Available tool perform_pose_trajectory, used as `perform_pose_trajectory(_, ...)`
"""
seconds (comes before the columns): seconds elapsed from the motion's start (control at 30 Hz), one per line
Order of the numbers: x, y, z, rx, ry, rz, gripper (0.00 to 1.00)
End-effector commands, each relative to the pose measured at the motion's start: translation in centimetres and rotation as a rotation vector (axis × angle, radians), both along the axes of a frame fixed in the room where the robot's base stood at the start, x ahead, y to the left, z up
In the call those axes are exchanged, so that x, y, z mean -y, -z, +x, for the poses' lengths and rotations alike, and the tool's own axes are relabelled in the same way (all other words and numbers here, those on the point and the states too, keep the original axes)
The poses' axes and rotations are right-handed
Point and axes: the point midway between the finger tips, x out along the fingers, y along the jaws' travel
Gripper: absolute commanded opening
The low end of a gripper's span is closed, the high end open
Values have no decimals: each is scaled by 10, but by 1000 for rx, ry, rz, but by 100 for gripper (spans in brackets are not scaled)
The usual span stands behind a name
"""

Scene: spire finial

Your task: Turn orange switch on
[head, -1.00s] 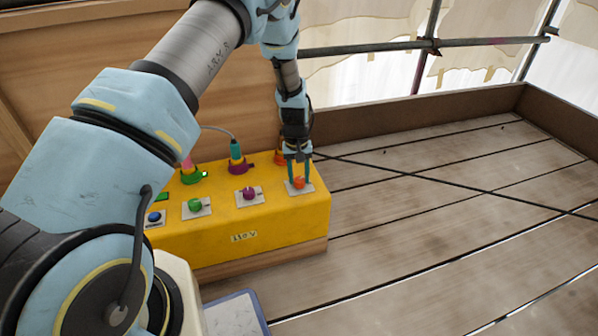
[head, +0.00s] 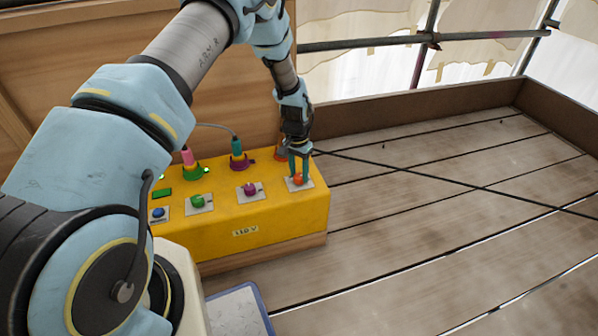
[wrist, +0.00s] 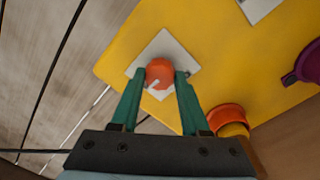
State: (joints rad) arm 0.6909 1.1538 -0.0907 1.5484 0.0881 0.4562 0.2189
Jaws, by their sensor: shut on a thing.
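The orange switch (head: 298,180) is a round knob on a white plate at the right end of the yellow box (head: 262,212). In the wrist view the orange knob (wrist: 159,73) has a pale pointer mark toward its lower left edge. My gripper (head: 299,177) reaches down from above, and its two green fingers are shut on the knob, one on each side. The fingers (wrist: 161,80) also show in the wrist view. They hide part of the knob's sides.
A purple knob (head: 250,189), a green knob (head: 197,201) and a blue button (head: 158,213) are on the same box. Behind them stand plugs in a green socket (head: 192,171) and a purple socket (head: 239,163). Open plank floor (head: 430,220) lies to the right.

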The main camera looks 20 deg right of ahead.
Motion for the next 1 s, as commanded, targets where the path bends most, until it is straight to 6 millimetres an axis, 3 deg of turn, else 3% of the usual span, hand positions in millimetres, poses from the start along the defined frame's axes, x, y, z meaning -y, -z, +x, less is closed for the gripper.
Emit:
perform_pose_trajectory(0.43,0,0,0,-1,9,-1,0)
perform_pose_trajectory(0.47,0,0,0,0,9,0,49)
perform_pose_trajectory(0.5,0,0,0,0,9,0,53)
perform_pose_trajectory(0.7,0,0,0,0,9,0,75)
perform_pose_trajectory(1.0,0,-4,0,1,8,-1,75)
